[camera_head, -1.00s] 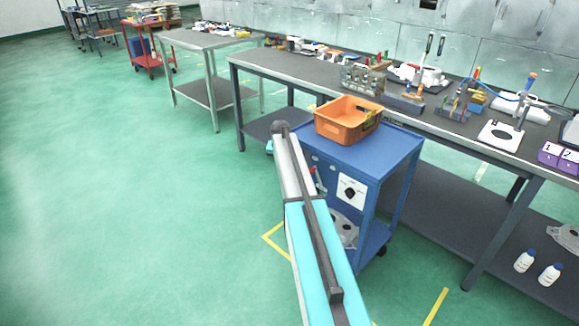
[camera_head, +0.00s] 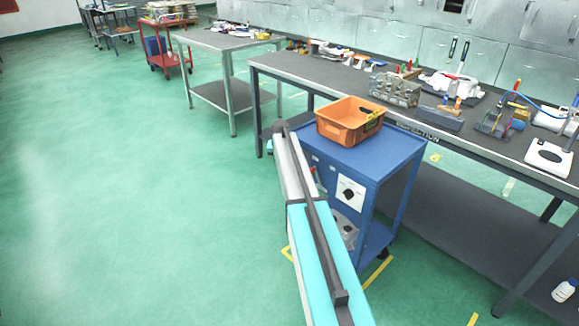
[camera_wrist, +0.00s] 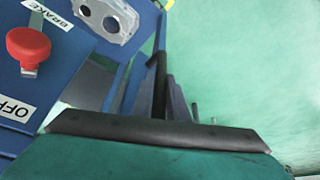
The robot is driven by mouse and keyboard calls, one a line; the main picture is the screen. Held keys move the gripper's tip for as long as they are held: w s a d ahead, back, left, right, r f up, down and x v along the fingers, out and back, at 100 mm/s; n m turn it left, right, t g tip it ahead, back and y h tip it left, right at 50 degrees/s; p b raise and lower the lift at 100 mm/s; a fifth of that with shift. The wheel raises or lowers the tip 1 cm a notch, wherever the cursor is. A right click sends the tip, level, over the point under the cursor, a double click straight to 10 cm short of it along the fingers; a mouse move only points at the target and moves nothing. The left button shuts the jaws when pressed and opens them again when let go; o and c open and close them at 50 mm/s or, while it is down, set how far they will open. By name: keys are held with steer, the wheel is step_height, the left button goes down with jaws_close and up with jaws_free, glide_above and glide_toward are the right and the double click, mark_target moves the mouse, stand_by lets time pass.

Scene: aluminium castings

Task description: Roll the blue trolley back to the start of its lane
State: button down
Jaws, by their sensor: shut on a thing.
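The blue trolley (camera_head: 372,158) stands upright on the green floor beside the long bench. An orange bin (camera_head: 345,122) sits on its top. Its front carries a white panel with a black knob (camera_head: 349,192). In the wrist view, a red brake knob (camera_wrist: 28,46) shows on the blue panel, between labels reading BRAKE and OFF. My gripper (camera_wrist: 172,105) is beside that panel, shut on the trolley's dark handle (camera_wrist: 157,75); the exact contact is partly hidden. In the head view my own arm hides the gripper.
A long grey bench (camera_head: 300,75) with tools runs behind and right of the trolley. A smaller grey table (camera_head: 222,42) stands farther left, and a red cart (camera_head: 165,45) beyond it. Yellow floor tape (camera_head: 378,272) lies near the trolley. Open green floor is at left.

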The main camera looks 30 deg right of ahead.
steer(key=shift+w+r, duration=0.15)
steer(key=shift+w, duration=0.1)
steer(key=shift+a, duration=0.1)
steer(key=c, duration=1.7)
jaws_free()
steer(key=shift+w, duration=0.15)
steer(key=shift+c, duration=0.2)
steer(key=shift+s, duration=0.2)
steer(key=shift+s+a+r, duration=0.1)
steer(key=shift+s+r, duration=0.05)
steer(key=shift+r, duration=0.15)
steer(key=v, duration=1.3)
steer(key=shift+b, duration=0.35)
steer(key=shift+a, duration=0.1)
